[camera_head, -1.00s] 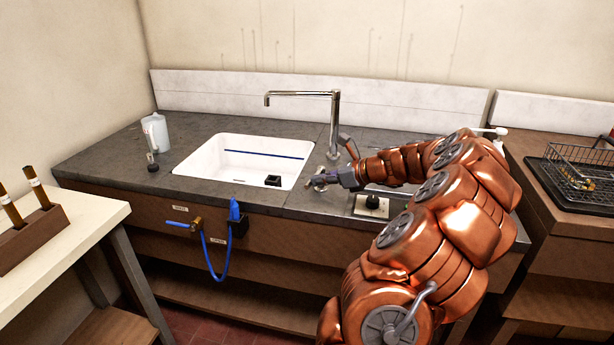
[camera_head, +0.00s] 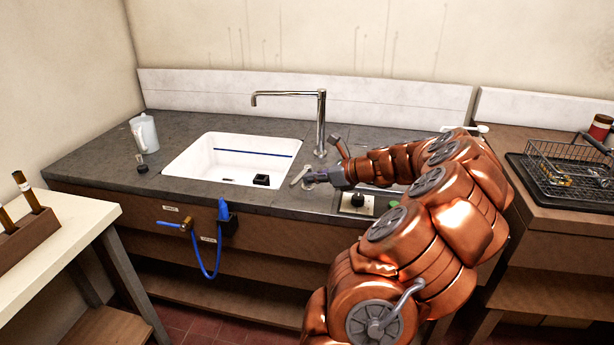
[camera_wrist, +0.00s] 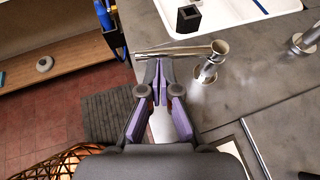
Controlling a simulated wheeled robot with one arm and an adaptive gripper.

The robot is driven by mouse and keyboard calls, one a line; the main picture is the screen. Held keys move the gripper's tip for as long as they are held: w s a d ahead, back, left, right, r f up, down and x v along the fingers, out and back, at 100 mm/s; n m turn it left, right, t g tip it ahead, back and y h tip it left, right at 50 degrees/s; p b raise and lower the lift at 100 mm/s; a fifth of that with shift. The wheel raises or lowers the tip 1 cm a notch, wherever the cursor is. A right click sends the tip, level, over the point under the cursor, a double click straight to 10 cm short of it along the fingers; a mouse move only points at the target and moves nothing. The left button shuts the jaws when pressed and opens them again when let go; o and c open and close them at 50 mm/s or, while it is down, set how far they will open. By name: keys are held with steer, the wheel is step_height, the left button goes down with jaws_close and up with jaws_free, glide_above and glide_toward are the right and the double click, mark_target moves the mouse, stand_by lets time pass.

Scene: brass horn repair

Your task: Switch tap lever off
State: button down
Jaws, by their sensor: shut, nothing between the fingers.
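A chrome tap lever (camera_head: 300,176) stands on the grey worktop to the right of the white sink. In the wrist view the lever (camera_wrist: 175,51) is a long bar lying across the picture, with its round post (camera_wrist: 207,70) at the right. My gripper (camera_head: 313,178) is shut and empty beside the lever. In the wrist view its fingertips (camera_wrist: 160,64) are at the bar's near side, left of the post; I cannot tell whether they touch. The tall chrome spout (camera_head: 321,120) rises behind and reaches left over the sink. I cannot see any water flowing.
A blue hose (camera_head: 217,262) hangs at the front. A jug (camera_head: 145,133) stands far left.

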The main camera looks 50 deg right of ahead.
steer(key=b+v, duration=0.1)
steer(key=v, duration=1)
steer(key=shift+s+d+b, duration=0.2)
steer(key=shift+d+b, duration=0.1)
steer(key=shift+r, duration=0.1)
